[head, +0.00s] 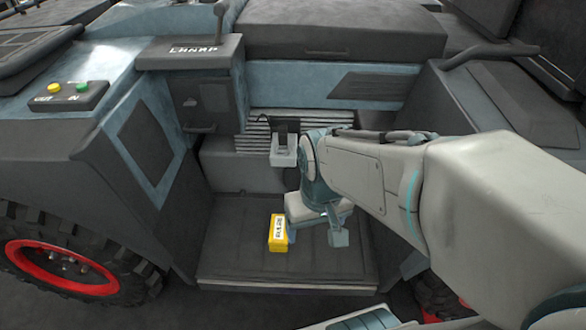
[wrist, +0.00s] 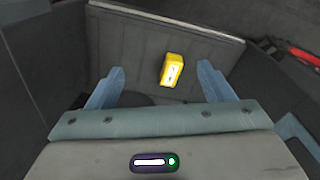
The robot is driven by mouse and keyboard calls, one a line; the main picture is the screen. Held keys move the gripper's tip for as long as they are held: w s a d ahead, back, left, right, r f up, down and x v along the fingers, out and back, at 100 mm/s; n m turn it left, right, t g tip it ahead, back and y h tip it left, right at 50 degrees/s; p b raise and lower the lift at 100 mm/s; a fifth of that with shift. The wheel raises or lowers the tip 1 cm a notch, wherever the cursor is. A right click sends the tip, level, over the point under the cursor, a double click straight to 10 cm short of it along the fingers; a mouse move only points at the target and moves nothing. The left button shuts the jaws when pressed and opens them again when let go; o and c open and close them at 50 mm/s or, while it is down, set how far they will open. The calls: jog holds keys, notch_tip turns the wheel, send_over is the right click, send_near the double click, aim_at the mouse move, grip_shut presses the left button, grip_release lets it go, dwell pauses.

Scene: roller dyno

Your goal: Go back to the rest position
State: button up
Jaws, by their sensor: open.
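My gripper (wrist: 160,90) is open and empty in the wrist view, its two fingers spread wide. In the head view my gripper (head: 315,238) is low over the vehicle's footwell floor, just right of a yellow box, partly hidden by my own wrist. The yellow box (head: 278,233) has a white label with dark lettering and stands on the footwell floor (head: 235,262). In the wrist view the yellow box (wrist: 171,70) appears beyond the fingertips, between their lines and apart from both. No marker for a rest position shows.
A grey pedal (head: 284,152) is on the footwell's back wall near my wrist. A lever (head: 220,20) rises from a labelled console (head: 190,52). A control box (head: 68,97) with yellow and green buttons sits at left. Side walls and a front sill (head: 285,284) bound the footwell.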

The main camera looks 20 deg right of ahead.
notch_tip(320, 180, up, 30)
jog(key=t+p, duration=0.1)
jog(key=p, duration=2.4)
jog(key=shift+f+t+p, duration=0.2)
jog(key=shift+t+p, duration=0.1)
jog(key=shift+p, duration=0.05)
